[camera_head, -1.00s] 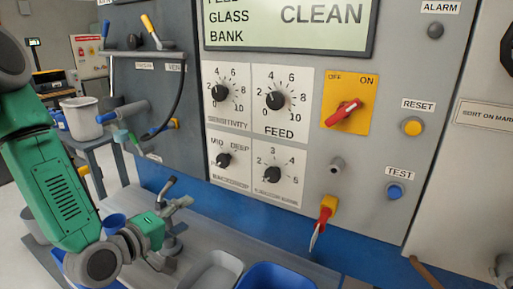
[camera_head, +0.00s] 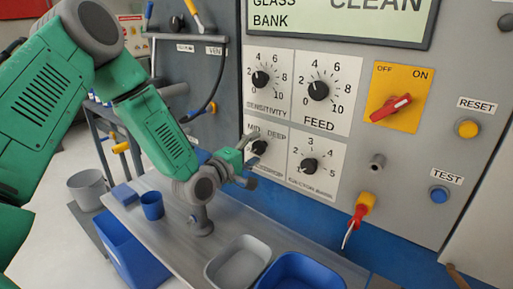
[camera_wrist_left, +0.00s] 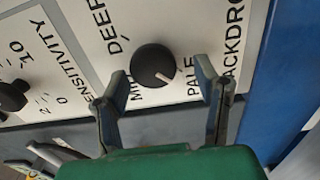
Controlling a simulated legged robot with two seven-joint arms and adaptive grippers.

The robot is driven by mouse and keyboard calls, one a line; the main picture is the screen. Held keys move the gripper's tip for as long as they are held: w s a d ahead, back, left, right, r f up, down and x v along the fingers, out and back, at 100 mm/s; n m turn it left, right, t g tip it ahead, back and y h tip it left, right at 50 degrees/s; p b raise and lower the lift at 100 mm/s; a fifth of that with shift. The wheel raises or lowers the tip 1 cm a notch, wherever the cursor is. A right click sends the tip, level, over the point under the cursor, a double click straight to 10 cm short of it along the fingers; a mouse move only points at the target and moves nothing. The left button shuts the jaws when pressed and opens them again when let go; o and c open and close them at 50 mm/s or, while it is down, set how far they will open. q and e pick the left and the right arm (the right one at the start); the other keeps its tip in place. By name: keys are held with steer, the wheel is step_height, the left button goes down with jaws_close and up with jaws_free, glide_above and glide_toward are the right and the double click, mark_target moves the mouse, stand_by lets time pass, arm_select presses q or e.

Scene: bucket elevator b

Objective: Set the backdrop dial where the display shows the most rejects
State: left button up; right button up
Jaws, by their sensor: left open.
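The backdrop dial (camera_head: 259,147) is a black knob at the lower left of the white dial plates. In the left wrist view the dial (camera_wrist_left: 153,65) has its white mark turned toward the PALE label, with DEEP and MID at its other side. My left gripper (camera_head: 254,157) is at this dial in the head view. In the left wrist view my left gripper (camera_wrist_left: 160,72) is open, with one finger on each side of the knob and visible gaps between. The display (camera_head: 340,20) is cut off at the top; it shows GLASS, BANK and CLEAN. My right gripper is out of view.
Close by are the sensitivity dial (camera_head: 261,79), feed dial (camera_head: 318,90) and ejector dial (camera_head: 309,166). A red switch (camera_head: 391,108), yellow reset button (camera_head: 468,129) and blue test button (camera_head: 439,195) are further right. A grey tray (camera_head: 238,262) and blue tray (camera_head: 300,272) stand below.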

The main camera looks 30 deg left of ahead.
arm_select(q)
steer(key=shift+w+d, duration=0.35)
steer(key=shift+w, duration=0.15)
steer(key=shift+d+r, duration=0.2)
steer(key=shift+d, duration=0.35)
steer(key=shift+a, duration=0.1)
steer(key=c, duration=1.2)
steer(key=shift+a, duration=0.2)
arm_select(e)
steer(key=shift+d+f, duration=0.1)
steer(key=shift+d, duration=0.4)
